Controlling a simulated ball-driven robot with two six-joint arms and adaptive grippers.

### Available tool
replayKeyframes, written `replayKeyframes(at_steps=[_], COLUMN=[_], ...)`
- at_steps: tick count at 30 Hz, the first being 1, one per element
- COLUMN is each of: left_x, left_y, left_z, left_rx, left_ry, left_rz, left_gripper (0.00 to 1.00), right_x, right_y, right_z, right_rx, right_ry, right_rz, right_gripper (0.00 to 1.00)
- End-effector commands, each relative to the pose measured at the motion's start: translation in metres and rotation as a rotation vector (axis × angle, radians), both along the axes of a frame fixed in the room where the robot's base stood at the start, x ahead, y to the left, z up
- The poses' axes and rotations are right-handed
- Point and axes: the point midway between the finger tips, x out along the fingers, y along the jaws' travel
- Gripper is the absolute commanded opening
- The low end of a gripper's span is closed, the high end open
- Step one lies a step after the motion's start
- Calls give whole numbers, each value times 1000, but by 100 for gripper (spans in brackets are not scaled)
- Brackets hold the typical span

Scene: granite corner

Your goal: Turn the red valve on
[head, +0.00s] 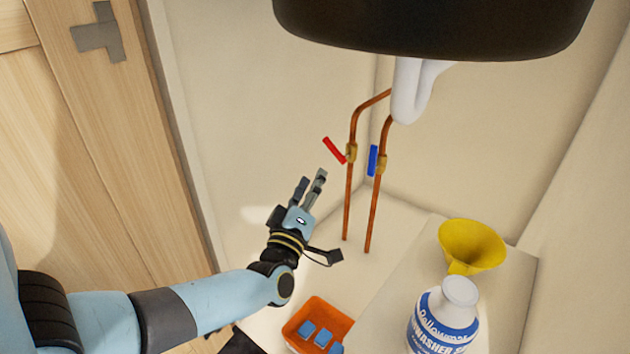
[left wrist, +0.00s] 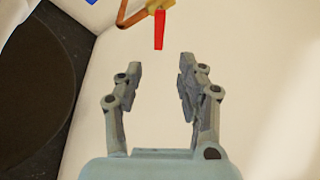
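The red valve handle (head: 334,150) sits on a brass fitting on the left copper pipe (head: 348,205) and slants up and to the left, angled away from the pipe. My left gripper (head: 311,181) is open and empty, below and a little left of the handle, apart from it. In the left wrist view the red handle (left wrist: 159,29) hangs ahead of the gap between the open fingers (left wrist: 158,72). A blue valve handle (head: 373,160) on the right copper pipe (head: 375,210) stands nearly in line with its pipe. My right gripper is not in view.
A dark sink basin (head: 430,25) with a white drain pipe (head: 405,95) hangs above. A yellow funnel (head: 470,246) and a white bottle (head: 445,315) stand on a ledge at right. An orange tray (head: 340,320) holds blue blocks. A wooden door (head: 110,200) is at left.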

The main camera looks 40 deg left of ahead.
Motion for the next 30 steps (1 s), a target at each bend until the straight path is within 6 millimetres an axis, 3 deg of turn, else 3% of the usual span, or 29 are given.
replayKeyframes(at_steps=[8, 14, 30], left_x=[10, 18, 98], left_y=[5, 9, 47], left_z=[13, 7, 25], left_rx=[13, 17, 16], left_ry=[-7, -2, 1], left_rz=[3, -1, 0], left_gripper=[38, 38, 38], right_x=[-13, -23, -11], right_y=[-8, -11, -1], right_z=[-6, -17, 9], right_rx=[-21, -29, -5], right_ry=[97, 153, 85], right_rz=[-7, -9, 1], right_gripper=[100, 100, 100])
